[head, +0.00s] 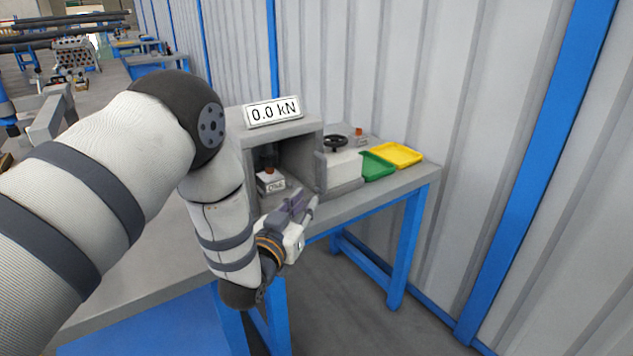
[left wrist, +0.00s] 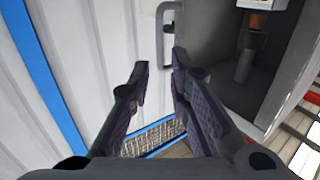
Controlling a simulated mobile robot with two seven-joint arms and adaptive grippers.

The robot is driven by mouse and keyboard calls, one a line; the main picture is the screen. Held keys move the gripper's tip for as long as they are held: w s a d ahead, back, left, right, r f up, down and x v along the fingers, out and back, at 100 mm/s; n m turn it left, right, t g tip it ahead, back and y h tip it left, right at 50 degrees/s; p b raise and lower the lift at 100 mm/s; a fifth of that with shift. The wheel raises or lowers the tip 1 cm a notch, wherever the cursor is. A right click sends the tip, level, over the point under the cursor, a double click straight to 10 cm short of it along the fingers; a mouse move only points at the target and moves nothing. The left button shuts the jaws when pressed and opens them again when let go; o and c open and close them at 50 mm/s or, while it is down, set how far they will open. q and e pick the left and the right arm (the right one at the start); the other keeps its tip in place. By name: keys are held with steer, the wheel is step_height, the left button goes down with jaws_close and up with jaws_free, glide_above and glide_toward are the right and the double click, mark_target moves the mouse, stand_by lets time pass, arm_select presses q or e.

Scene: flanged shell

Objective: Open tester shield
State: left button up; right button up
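The tester (head: 232,128) is a grey box on the bench, with a 0.0 kN display (head: 272,111) on top. Its chamber interior is visible from the front. A grey panel, apparently the shield (head: 320,173), stands at the opening's right side; I cannot tell its exact angle. In the left wrist view a grey bar handle (left wrist: 160,35) is beside the chamber, just beyond my fingertips. My left gripper (head: 302,203) is in front of the tester, fingers apart and empty; it also shows in the left wrist view (left wrist: 159,65). My right gripper is not in view.
A labelled block (head: 271,183) sits inside the chamber. Right of the tester are a black handwheel (head: 335,142), a green tray (head: 376,166) and a yellow tray (head: 398,154). A corrugated wall (head: 420,80) stands close behind the bench. Open floor lies in front.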

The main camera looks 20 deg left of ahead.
mark_target(324, 179)
arm_select(q)
steer(key=w, duration=0.4)
steer(key=w+b, duration=0.1)
steer(key=w, duration=0.3)
steer(key=w+d+b, duration=0.1)
steer(key=w, duration=0.2)
steer(key=shift+w+f, duration=0.35)
steer(key=shift+w, duration=0.05)
steer(key=shift+w+r, duration=0.3)
jaws_close()
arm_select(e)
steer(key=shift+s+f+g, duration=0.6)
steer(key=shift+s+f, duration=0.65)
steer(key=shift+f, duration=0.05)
